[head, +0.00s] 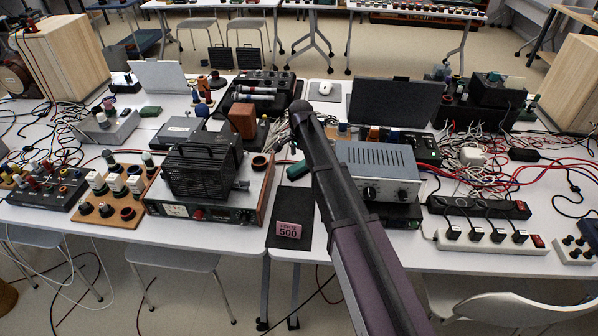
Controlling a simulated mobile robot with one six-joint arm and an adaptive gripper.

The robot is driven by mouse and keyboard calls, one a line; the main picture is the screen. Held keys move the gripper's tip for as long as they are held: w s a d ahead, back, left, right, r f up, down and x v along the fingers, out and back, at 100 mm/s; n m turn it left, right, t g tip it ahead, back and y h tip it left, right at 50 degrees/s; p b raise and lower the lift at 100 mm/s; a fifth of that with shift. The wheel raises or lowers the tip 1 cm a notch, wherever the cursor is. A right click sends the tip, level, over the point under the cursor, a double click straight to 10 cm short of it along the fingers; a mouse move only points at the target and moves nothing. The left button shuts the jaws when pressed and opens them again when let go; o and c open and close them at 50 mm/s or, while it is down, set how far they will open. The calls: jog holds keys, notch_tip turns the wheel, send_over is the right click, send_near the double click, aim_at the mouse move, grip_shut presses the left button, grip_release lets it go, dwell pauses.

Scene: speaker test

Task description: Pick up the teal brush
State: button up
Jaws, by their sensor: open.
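A teal, roughly cylindrical piece (298,170) lies on the table just left of the long dark arm link that crosses the picture. It may be the teal brush, but it is small and partly hidden, so I cannot tell for sure. It is near the top of a black mat (306,215). My arm link rises from the bottom right to the middle of the table and covers part of what lies behind it. My gripper's fingers do not show in this view.
A pink "500" block (288,230) lies on the mat. A black-caged amplifier (207,172) stands left, a grey metal box (378,170) right. A laptop (393,103), cables and a power strip (489,240) crowd the right side. A small green block (150,112) lies far left.

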aim_at(299, 165)
jog(key=shift+f, duration=0.15)
jog(key=shift+s+a+f+b, duration=0.1)
jog(key=shift+a+f+b, duration=0.05)
jog(key=shift+f+b, duration=1.15)
jog(key=shift+a+f+b, duration=0.1)
jog(key=shift+f+b, duration=1.1)
jog(key=shift+b, duration=0.1)
grip_shut()
jog(key=shift+r, duration=0.25)
notch_tip(299, 165, up, 10)
jog(key=p, duration=1)
jog(key=shift+f, duration=0.2)
